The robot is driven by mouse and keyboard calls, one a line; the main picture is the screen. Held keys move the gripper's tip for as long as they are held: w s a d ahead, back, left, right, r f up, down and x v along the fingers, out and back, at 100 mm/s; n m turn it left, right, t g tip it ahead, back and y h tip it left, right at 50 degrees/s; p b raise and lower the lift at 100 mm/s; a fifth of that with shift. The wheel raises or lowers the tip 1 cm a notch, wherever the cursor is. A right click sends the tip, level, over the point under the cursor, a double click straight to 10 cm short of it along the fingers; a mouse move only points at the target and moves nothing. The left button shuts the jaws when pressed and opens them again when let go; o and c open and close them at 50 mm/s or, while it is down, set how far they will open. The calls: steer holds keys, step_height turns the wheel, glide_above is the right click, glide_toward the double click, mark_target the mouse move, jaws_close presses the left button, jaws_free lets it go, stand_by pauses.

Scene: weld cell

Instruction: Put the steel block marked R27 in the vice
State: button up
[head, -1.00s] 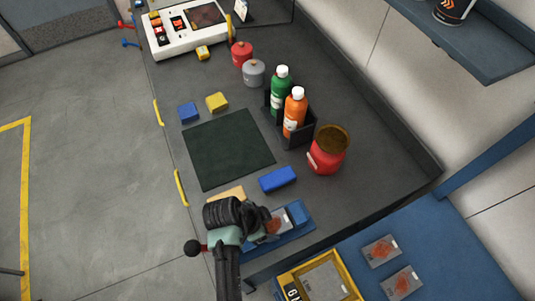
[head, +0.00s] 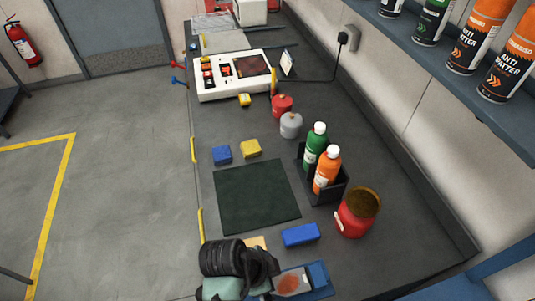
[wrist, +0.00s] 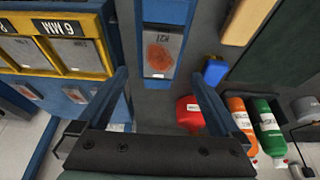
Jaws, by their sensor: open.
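The steel block (wrist: 162,52), grey with a rust-red patch and a small label that seems to read R27, lies in the blue vice (wrist: 180,10) between its blue sides in the wrist view. In the head view the block (head: 291,284) and vice (head: 320,277) show at the bottom edge, partly covered by my arm. My gripper (wrist: 160,77) is open and empty. Its two fingers stand apart, left and right of the block's near end in the picture, and do not appear to touch it. The fingertips are hidden in the head view.
A yellow crate (wrist: 77,70) with grey blocks stands left in the wrist view, with loose blocks (wrist: 76,94) beyond. A blue block (head: 300,235), red jar (head: 354,217) and bottles (head: 326,171) stand near the vice. The dark green mat (head: 257,197) is clear.

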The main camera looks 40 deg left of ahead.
steer(key=w+a+r+n+t+y, duration=0.1)
steer(key=w+r+t, duration=0.1)
steer(key=w+r, duration=0.45)
steer(key=w+a+r+t+y, duration=0.2)
steer(key=w+r, duration=0.1)
steer(key=r, duration=0.6)
steer(key=w+a+r+n+t+y, duration=0.1)
steer(key=w+r+t, duration=0.25)
steer(key=r, duration=0.35)
steer(key=w+d+r+n+t+y, duration=0.1)
steer(key=w+d+r+t, duration=0.15)
steer(key=r, duration=0.55)
steer(key=w+d+r+n+t, duration=0.1)
steer(key=w+d+r+t, duration=0.15)
steer(key=r, duration=0.45)
steer(key=s+d+r+n+t+h, duration=0.1)
steer(key=s+d+r+t, duration=0.2)
steer(key=r, duration=0.7)
steer(key=s+d+r+n+t, duration=0.1)
steer(key=s+d+r+t, duration=0.3)
steer(key=r, duration=0.6)
steer(key=s+d+r+n+t+h, duration=0.1)
steer(key=s+d+r+t, duration=0.2)
steer(key=r, duration=0.7)
steer(key=shift+s+d+r+n+t+h, duration=0.3)
steer(key=shift+d+t, duration=0.35)
steer(key=shift+d, duration=0.25)
